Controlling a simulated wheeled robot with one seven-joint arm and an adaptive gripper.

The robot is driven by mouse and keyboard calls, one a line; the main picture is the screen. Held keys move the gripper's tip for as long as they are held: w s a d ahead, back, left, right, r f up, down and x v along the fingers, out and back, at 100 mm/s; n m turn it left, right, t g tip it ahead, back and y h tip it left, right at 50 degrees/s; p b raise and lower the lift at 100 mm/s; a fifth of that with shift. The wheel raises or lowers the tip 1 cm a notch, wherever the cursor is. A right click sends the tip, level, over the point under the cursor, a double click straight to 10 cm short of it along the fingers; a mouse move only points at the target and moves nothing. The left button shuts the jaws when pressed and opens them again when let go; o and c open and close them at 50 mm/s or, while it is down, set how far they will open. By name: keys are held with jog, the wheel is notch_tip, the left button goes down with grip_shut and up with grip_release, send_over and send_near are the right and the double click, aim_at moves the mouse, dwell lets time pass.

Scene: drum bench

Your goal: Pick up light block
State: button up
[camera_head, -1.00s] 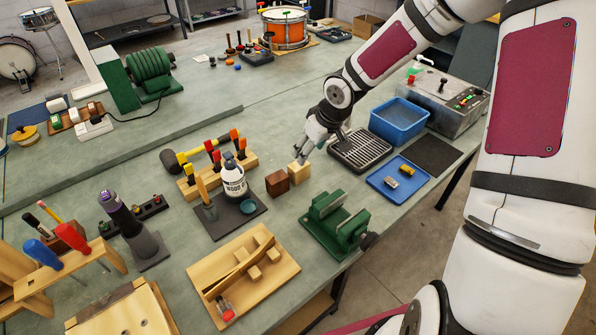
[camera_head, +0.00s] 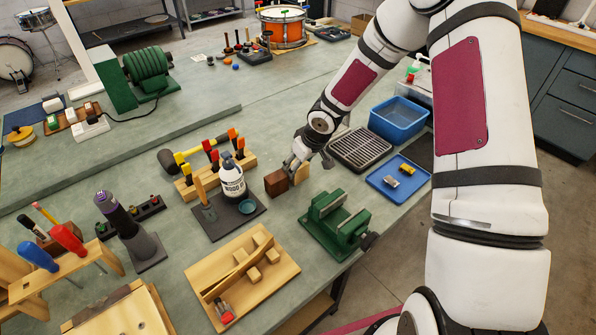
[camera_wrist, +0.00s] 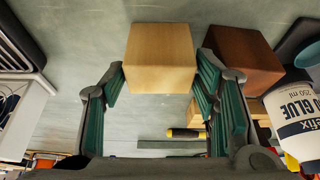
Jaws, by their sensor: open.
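The light block (camera_wrist: 160,52) is a pale wooden cube standing on the bench. In the wrist view it sits between and just beyond the fingertips of my gripper (camera_wrist: 160,82), closer to the right finger. My gripper is open, and whether a finger touches the block is not clear. In the head view my gripper (camera_head: 298,162) is low over the block and hides much of it; a strip of the light block (camera_head: 302,174) shows.
A dark brown block (camera_head: 277,184) stands close left of the light one. A white glue bottle (camera_head: 232,178) is farther left. A green vise (camera_head: 335,222) stands in front. A black grille tray (camera_head: 360,150) and a blue bin (camera_head: 399,119) are to the right.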

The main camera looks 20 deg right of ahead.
jog(key=shift+c, duration=0.6)
jog(key=c, duration=0.7)
jog(key=shift+r, duration=0.1)
